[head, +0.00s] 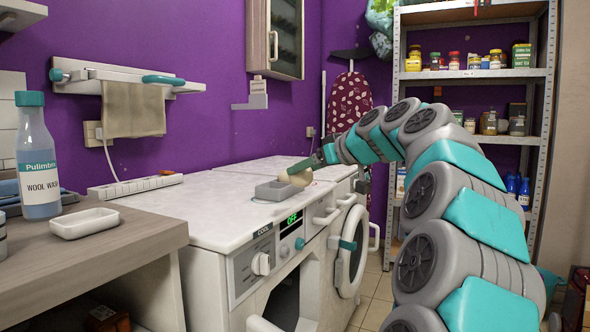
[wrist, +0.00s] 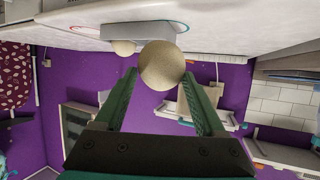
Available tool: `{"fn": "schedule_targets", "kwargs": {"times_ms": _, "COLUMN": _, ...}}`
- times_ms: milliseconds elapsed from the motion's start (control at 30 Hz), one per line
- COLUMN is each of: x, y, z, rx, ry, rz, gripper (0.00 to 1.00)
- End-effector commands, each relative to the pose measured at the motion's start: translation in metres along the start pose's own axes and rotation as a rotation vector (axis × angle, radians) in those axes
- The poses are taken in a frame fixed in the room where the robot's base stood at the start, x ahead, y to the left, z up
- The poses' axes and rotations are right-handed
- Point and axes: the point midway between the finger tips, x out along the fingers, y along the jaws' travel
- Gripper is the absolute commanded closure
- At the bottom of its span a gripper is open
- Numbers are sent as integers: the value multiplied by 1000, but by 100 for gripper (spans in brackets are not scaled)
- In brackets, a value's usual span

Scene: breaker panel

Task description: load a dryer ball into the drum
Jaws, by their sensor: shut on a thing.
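A cream dryer ball (wrist: 167,65) sits between the fingertips of my gripper (wrist: 166,72) in the wrist view. In the head view my gripper (head: 312,166) reaches over the white machine top, with the cream ball (head: 300,178) at its tip, by a small grey tray (head: 280,190). A second pale ball (wrist: 124,47) shows by the tray in the wrist view. The dryer (head: 265,262) has a knob marked COOL and a display reading OFF.
A wood-topped counter (head: 95,250) with a wool wash bottle (head: 38,160) and a white dish (head: 84,223) stands at left. A power strip (head: 135,186) lies along the back. Metal shelves (head: 475,75) stand at right. Tiled floor shows past the door.

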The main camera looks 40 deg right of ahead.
Motion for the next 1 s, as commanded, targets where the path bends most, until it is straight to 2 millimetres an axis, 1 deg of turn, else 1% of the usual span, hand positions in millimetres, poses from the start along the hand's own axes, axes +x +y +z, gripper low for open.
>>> {"fn": "schedule_targets", "kwargs": {"times_ms": 100, "x": -16, "y": -2, "z": 5, "rx": 0, "ry": 1, "rz": 0, "gripper": 82}}
{"fn": "schedule_targets", "kwargs": {"times_ms": 200, "x": -26, "y": -3, "z": 7, "rx": 0, "ry": 2, "rz": 2, "gripper": 82}}
{"fn": "schedule_targets", "kwargs": {"times_ms": 367, "x": -34, "y": -4, "z": 3, "rx": -1, "ry": 2, "rz": 1, "gripper": 82}}
{"fn": "schedule_targets", "kwargs": {"times_ms": 900, "x": -52, "y": -3, "z": -41, "rx": 0, "ry": 1, "rz": 2, "gripper": 82}}
{"fn": "schedule_targets", "kwargs": {"times_ms": 1000, "x": -54, "y": -3, "z": -47, "rx": -1, "ry": 2, "rz": 2, "gripper": 82}}
